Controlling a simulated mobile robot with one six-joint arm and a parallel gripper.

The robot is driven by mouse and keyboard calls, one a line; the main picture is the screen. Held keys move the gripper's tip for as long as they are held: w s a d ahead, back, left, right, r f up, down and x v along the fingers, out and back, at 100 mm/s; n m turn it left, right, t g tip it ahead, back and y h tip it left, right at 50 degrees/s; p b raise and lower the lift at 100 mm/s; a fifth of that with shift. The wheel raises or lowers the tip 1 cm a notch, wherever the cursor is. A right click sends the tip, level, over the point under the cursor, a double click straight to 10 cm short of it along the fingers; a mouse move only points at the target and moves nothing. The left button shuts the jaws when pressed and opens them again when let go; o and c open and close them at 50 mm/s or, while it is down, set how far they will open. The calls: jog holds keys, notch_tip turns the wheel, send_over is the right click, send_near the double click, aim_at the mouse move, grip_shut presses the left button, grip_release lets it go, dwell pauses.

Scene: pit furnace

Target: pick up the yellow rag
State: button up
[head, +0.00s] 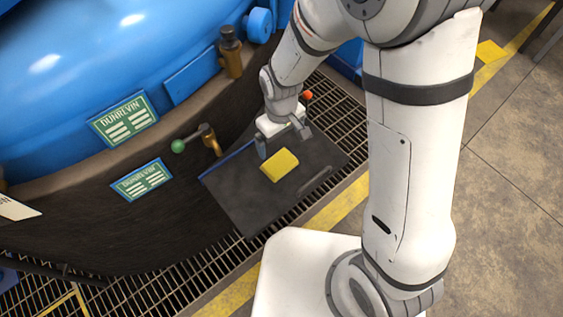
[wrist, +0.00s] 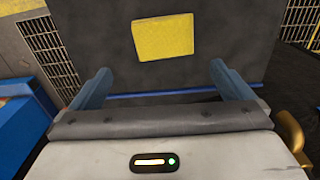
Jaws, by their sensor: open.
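The yellow rag (head: 279,165) lies as a folded block on a dark grey tray or panel (head: 240,198). In the wrist view the rag (wrist: 163,37) is ahead of the fingers, near the top middle, on the dark surface (wrist: 230,60). My gripper (head: 284,146) is open and empty, just behind the rag in the head view. In the wrist view its two blue-grey fingers (wrist: 160,84) are spread wide, with the rag beyond their tips and not between them. The rag is fully visible.
A blue rounded vessel (head: 90,70) with green plates and a green-knobbed lever (head: 178,146) stands at the left. A dark bar-shaped handle (head: 314,180) is at the panel's right. Floor grating (head: 335,108) surrounds the panel. Another yellow patch (head: 491,51) lies on the floor, top right.

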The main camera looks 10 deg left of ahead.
aim_at(279, 163)
jog(key=shift+n, duration=0.3)
jog(key=f, duration=0.3)
jog(key=f+b, duration=0.1)
jog(key=f, duration=0.6)
jog(key=shift+s+a+f, duration=0.1)
jog(key=shift+s+f, duration=0.1)
jog(key=shift+s, duration=0.2)
jog(key=shift+c, duration=0.6)
jog(key=c, duration=0.6)
